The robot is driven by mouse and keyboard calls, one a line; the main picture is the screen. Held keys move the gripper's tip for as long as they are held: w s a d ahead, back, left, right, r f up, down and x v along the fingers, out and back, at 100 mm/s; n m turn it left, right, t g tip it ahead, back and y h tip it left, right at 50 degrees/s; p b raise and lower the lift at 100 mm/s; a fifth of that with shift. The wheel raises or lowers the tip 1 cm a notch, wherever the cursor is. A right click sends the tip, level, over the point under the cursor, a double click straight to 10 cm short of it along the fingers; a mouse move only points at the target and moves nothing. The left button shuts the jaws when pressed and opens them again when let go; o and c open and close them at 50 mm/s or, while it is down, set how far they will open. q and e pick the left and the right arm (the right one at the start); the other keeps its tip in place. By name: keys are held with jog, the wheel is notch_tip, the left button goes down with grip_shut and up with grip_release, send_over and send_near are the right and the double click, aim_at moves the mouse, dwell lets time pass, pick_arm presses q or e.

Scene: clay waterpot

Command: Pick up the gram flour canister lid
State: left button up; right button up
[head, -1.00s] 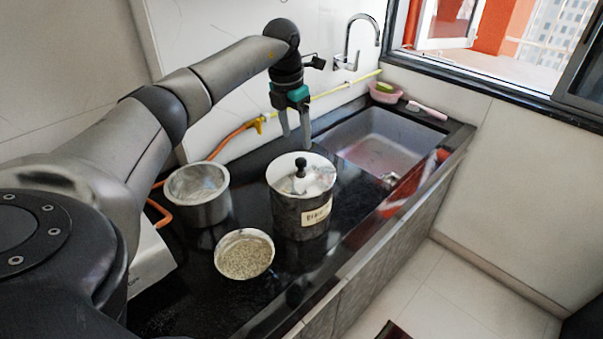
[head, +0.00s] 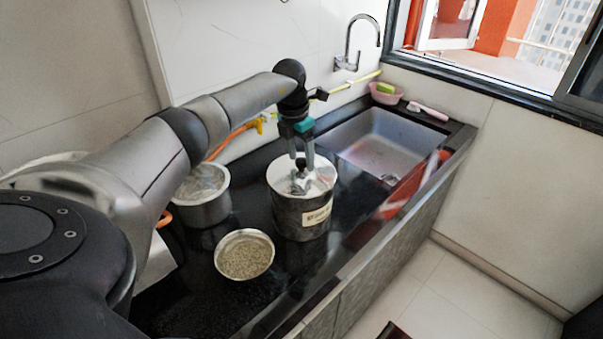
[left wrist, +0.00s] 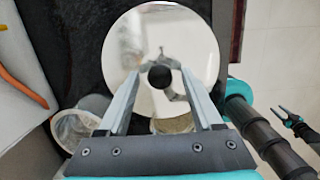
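The gram flour canister (head: 303,217), a steel cylinder with a paper label, stands on the black counter. Its shiny round lid (head: 321,173) with a black knob sits on top. My left gripper (head: 301,172) points down over the lid, with its fingers around the knob. In the left wrist view the lid (left wrist: 130,40) fills the upper middle. The knob (left wrist: 159,77) lies between the spread fingertips of my left gripper (left wrist: 160,88), with gaps on both sides. What looks like my right gripper (left wrist: 284,114) shows small at the right edge, away from the canister.
A steel pot (head: 205,208) stands left of the canister, partly behind my arm. A bowl of grain (head: 244,258) sits in front. The sink (head: 385,141) lies behind right, with a pink basket (head: 384,97) at its far corner. Bare counter lies right of the canister.

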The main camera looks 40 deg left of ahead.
pick_arm(q)
grip_shut()
dwell(0.3)
dwell(0.9)
